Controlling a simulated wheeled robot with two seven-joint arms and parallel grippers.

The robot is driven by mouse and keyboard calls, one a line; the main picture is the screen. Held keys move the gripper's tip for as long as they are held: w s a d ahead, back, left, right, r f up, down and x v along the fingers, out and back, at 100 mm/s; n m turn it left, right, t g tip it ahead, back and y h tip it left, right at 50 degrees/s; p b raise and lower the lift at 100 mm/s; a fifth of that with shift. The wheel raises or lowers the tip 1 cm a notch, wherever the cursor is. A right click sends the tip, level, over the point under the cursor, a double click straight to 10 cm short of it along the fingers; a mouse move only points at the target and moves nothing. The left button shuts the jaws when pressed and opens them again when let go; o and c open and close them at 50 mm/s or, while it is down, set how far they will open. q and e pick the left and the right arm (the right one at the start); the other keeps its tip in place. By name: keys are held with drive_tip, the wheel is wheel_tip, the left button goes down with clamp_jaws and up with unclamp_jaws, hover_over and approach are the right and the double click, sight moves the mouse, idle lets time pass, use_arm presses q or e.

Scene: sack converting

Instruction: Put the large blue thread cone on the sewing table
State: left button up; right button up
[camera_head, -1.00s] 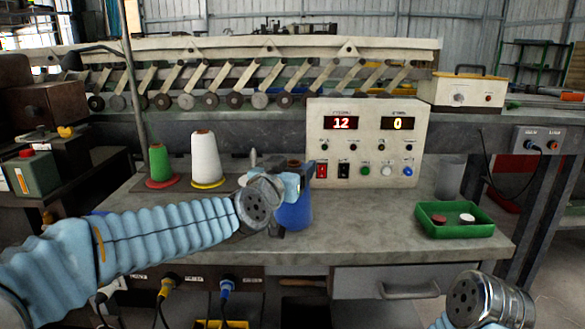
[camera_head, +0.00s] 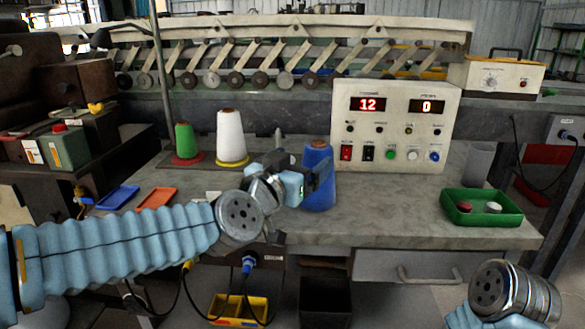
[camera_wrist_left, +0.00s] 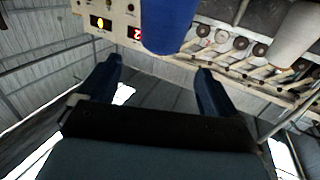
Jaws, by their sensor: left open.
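The large blue thread cone (camera_head: 319,196) stands upright on the grey top of the sewing table (camera_head: 400,215), left of the control panel. My left gripper (camera_head: 314,178) is open beside the cone, and a dark finger overlaps the cone's upper left side. In the left wrist view the blue cone (camera_wrist_left: 168,22) shows at the top edge, beyond the fingertips of the open gripper (camera_wrist_left: 158,68). Nothing is between the fingers there. My right wrist shows at the bottom right of the head view; its fingers are out of frame.
A green cone (camera_head: 185,142) and a white cone (camera_head: 230,136) stand at the table's back left. The control panel (camera_head: 393,125) stands behind to the right. A green tray (camera_head: 481,218) with two small discs sits at the right. The table's front middle is clear.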

use_arm(q)
drive_tip(key=v, duration=0.3)
idle(0.6)
